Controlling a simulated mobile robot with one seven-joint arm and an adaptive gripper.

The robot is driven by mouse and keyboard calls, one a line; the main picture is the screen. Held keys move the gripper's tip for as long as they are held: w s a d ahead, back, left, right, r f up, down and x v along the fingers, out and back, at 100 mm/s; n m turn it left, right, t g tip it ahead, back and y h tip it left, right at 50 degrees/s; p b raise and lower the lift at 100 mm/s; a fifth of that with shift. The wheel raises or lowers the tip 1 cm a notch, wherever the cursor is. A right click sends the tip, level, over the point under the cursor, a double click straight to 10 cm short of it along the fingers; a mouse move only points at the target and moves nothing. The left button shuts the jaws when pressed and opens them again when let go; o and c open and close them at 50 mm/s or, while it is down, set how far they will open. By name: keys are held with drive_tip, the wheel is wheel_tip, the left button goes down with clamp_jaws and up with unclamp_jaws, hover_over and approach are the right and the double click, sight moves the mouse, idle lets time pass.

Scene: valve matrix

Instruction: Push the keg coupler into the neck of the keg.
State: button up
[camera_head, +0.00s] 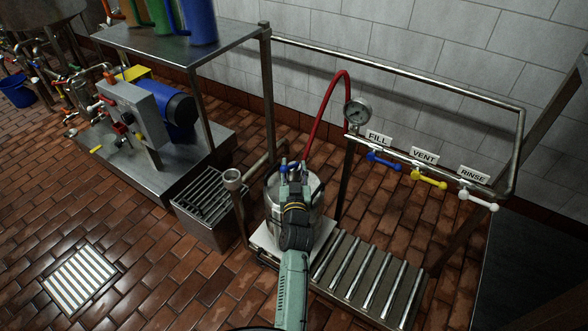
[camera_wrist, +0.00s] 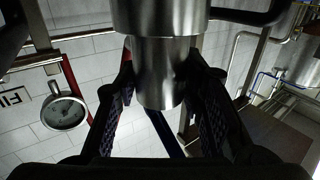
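The silver keg (camera_head: 318,222) stands upright on a pale plate at the left end of the roller rack. My arm reaches over it and hides most of its top and neck. My gripper (camera_head: 293,168) is above the keg's top. In the wrist view, the fingertips of my gripper (camera_wrist: 161,60) lie on both sides of a stepped bright metal cylinder, which looks like the keg coupler (camera_wrist: 160,75), and seem to touch it. A red hose (camera_head: 318,110) runs down to the gripper. Whether the coupler touches the neck is hidden.
A pressure gauge (camera_head: 357,112) and the blue (camera_head: 384,160), yellow (camera_head: 428,179) and white (camera_head: 478,200) valve handles sit on the rail at right. Rollers (camera_head: 370,275) extend right of the keg. A drain grate (camera_head: 203,197) and a metal post (camera_head: 267,90) are at left.

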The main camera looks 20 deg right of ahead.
drive_tip(key=o, duration=0.4)
drive_tip(key=shift+f, duration=0.2)
drive_tip(key=shift+s, duration=0.1)
drive_tip(key=v, duration=0.7)
drive_tip(key=shift+s+a+r, duration=0.1)
drive_tip(key=shift+s+r, duration=0.05)
drive_tip(key=shift+r, duration=0.05)
